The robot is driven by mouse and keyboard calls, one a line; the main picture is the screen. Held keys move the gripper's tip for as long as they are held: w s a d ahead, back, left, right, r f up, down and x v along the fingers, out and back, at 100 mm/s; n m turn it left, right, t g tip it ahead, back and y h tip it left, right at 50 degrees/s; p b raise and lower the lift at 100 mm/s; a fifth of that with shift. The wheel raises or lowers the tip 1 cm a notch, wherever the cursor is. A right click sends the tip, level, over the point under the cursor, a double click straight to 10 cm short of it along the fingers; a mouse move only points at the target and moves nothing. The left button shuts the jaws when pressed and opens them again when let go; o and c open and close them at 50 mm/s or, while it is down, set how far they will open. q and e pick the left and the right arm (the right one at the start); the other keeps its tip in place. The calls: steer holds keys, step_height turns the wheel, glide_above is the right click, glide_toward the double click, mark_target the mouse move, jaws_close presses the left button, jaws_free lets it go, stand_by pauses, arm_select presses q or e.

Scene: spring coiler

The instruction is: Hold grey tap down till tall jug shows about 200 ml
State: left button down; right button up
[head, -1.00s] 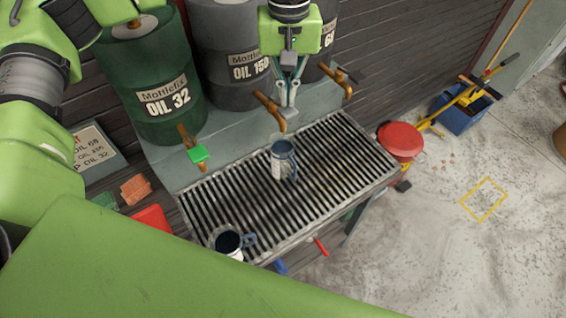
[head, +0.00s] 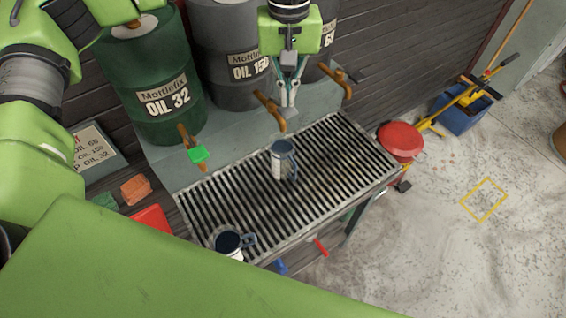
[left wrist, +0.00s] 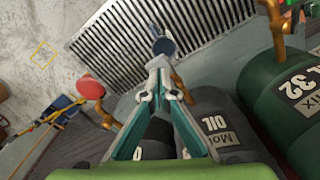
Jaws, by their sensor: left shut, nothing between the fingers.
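One jug (head: 281,163) stands on the drip grate below the middle tap, and it also shows in the left wrist view (left wrist: 163,46). A second jug (head: 229,240) stands at the grate's front left corner. I cannot read a level in either. The middle brass tap (head: 270,110) comes from the grey OIL 150 drum. My left gripper (head: 288,108) points down, shut and empty, just right of this tap and above the first jug. Its fingertips also show in the left wrist view (left wrist: 160,66), close to the tap (left wrist: 178,86). Whether they touch the tap's handle is unclear. My right gripper is out of view.
A tap with a green handle (head: 198,154) is at the left, below the green OIL 32 drum (head: 160,75). Another brass tap (head: 340,80) is at the right. A red round-topped object (head: 400,140) stands beside the grate (head: 350,165). The floor at right is mostly clear.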

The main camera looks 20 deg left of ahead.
mark_target(287, 110)
arm_select(q)
steer(key=shift+f, duration=0.2)
steer(key=shift+f+b, duration=1.3)
steer(key=shift+f, duration=0.05)
stand_by(6.5)
